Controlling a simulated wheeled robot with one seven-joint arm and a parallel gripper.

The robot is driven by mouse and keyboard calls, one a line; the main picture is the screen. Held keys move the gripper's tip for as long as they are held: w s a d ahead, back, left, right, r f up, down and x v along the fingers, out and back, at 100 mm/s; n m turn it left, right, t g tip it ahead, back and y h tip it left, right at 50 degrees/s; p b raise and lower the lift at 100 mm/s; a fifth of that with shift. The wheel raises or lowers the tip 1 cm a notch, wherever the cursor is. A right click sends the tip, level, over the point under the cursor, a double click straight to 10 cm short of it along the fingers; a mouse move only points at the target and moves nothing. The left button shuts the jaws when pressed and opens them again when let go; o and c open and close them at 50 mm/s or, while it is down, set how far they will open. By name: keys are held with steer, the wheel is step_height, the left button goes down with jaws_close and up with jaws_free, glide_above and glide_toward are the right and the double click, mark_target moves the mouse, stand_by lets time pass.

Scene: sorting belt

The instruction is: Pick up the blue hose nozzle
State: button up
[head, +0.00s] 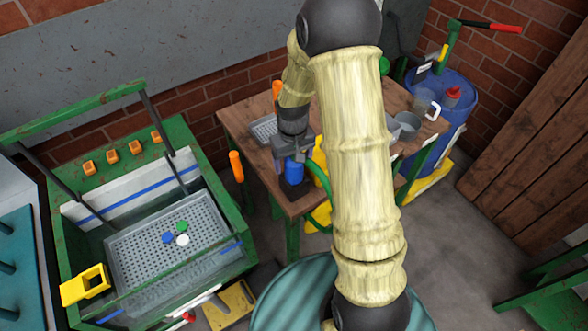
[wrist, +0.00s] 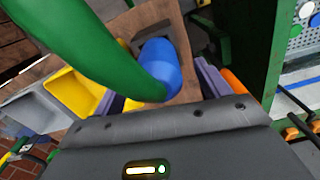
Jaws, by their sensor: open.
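The blue hose nozzle (head: 293,172) stands near the front corner of the wooden table, with a green hose (head: 323,184) curving from it. My gripper (head: 292,158) is right above and around it. In the wrist view the nozzle (wrist: 160,66) shows between my two open purple-grey fingers, and the green hose (wrist: 95,40) crosses the upper left close to the camera. Whether the fingers touch the nozzle cannot be told. The nozzle's lower end is partly hidden by the hose.
The wooden table (head: 240,122) also bears a grey tray (head: 264,130) and a yellow bin (wrist: 75,92). An orange-handled thing (head: 237,166) stands at its left edge. A green-framed basin (head: 130,165) is on the left. A blue barrel (head: 455,92) stands back right.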

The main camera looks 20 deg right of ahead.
step_height(320, 180, down, 3)
steer(key=shift+d+f, duration=0.15)
steer(key=shift+c, duration=0.3)
steer(key=c, duration=1.1)
